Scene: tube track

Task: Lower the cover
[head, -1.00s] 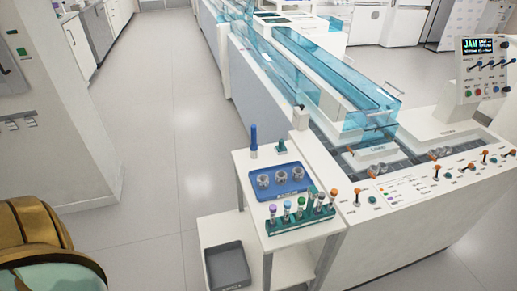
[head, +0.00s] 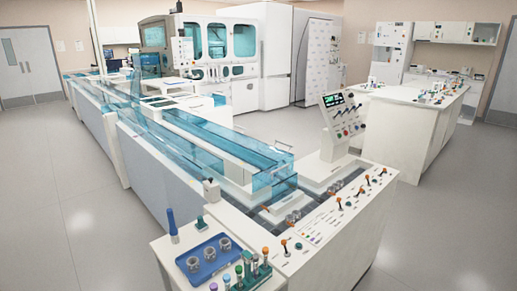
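A long transparent blue cover (head: 205,137) runs along the top of the white tube track in the head view. Its near end (head: 275,183) stands over the track bed close to the control panel. A second see-through blue section (head: 150,150) runs along the track's left side. I cannot tell from this view whether the cover is raised or fully down. Neither of my grippers shows in the head view.
A small white cart with a blue tray (head: 203,256) and a rack of capped tubes (head: 250,272) stands at the near left of the track. A control post (head: 343,127) rises at its near end. Floor on both sides is clear.

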